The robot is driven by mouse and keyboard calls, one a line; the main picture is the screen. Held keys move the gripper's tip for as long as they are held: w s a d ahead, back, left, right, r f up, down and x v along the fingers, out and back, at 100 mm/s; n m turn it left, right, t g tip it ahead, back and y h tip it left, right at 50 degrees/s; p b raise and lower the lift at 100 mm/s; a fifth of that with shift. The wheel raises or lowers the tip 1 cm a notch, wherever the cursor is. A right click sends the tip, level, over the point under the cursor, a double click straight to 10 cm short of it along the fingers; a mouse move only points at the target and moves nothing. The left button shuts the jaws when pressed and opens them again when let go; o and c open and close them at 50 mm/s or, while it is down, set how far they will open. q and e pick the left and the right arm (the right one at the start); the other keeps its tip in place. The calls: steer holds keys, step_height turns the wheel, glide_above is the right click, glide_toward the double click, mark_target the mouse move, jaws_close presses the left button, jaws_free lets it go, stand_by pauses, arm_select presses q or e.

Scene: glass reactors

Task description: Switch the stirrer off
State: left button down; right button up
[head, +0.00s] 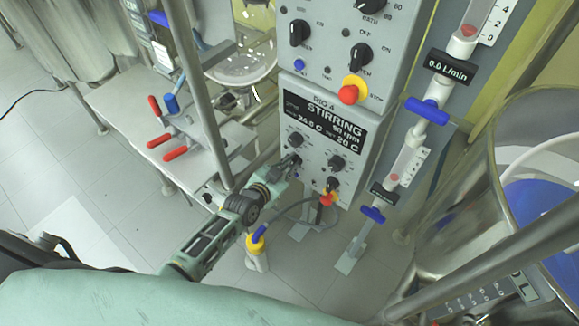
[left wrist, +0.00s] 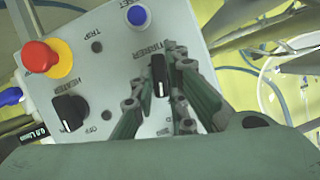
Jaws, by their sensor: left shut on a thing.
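The stirrer knob (left wrist: 158,77) is black with a white pointer line, on a grey panel in the left wrist view. Its STIRRER label is partly hidden by a finger. My left gripper (left wrist: 159,82) has its fingers on both sides of this knob and is shut on it. In the head view my left gripper (head: 289,165) is at the left knob of the lower control box. The pointer line lies towards the lower part of the left wrist view. My right gripper is not in view.
Beside it on the panel are the heater knob (left wrist: 70,110), a red stop button (left wrist: 39,56) on yellow and a blue reset button (left wrist: 138,15). Flowmeters with blue valves (head: 428,110) stand right of the box. Red-handled clamps (head: 175,153) lie left.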

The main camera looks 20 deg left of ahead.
arm_select(q)
steer(key=shift+a+n+h+b, duration=0.1)
steer(key=shift+n+h+b, duration=0.6)
steer(key=shift+n+b, duration=0.25)
steer(key=c, duration=1.7)
jaws_free()
steer(key=shift+w, duration=0.1)
steer(key=shift+c, duration=0.2)
steer(key=v, duration=1.2)
steer(key=shift+r, duration=0.25)
steer(key=shift+w, duration=0.1)
